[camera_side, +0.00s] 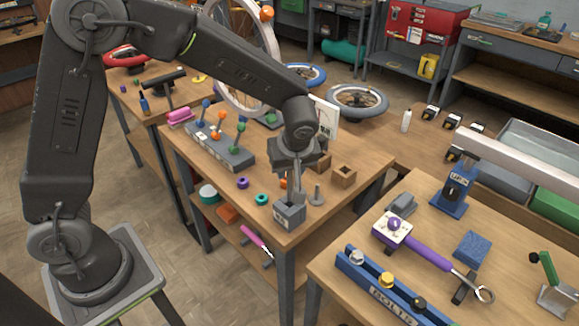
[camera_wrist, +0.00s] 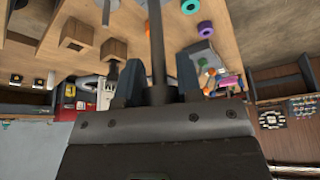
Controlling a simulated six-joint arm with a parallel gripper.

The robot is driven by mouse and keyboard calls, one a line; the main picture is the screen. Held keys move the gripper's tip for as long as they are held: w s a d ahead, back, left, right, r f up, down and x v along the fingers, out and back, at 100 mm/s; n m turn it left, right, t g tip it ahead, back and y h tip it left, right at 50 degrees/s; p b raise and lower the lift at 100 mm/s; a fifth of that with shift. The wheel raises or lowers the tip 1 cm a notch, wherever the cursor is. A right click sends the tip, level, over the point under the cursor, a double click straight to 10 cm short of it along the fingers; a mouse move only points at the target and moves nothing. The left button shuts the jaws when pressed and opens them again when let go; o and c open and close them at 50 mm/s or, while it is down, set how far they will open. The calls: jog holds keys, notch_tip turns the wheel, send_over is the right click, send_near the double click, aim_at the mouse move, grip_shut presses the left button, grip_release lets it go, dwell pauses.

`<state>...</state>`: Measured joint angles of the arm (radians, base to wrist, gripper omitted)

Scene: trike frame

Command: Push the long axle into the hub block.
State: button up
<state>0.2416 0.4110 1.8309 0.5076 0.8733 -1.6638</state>
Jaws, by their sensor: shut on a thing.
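My gripper (camera_side: 296,188) points down over the near corner of the middle bench. In the wrist view, my gripper (camera_wrist: 159,80) is shut on a dark, slim rod, the long axle (camera_wrist: 155,40), between its two fingers. The axle runs out of the top of that view, so its far end is hidden there. A grey block with a marked front face, which looks like the hub block (camera_side: 289,214), sits directly below the fingers in the side view. I cannot tell how deep the axle sits in it.
A grey post on a round base (camera_side: 317,198) stands close right of the block. Wooden blocks (camera_side: 344,176) lie behind it. A purple ring (camera_side: 243,182) and a teal ring (camera_side: 262,199) lie to the left. A lever panel (camera_side: 220,150) stands farther back.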

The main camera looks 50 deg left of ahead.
aim_at(290, 186)
jog(key=shift+f, duration=3.35)
jog(key=o, duration=1)
jog(key=shift+o, duration=0.2)
jog(key=v, duration=1.3)
jog(key=shift+r, duration=0.4)
jog(key=shift+s+d, duration=0.1)
jog(key=shift+s, duration=0.05)
jog(key=s+a+r+m+t+h, duration=0.1)
jog(key=s+a+r+m, duration=0.3)
jog(key=s, duration=0.5)
jog(key=s+a+r+m+t+h, duration=0.2)
jog(key=s+a+r+m+h, duration=0.1)
jog(key=s+m, duration=0.5)
jog(key=shift+s+a+r+m+t, duration=0.35)
jog(key=shift+s+r, duration=0.3)
jog(key=shift+s, duration=0.15)
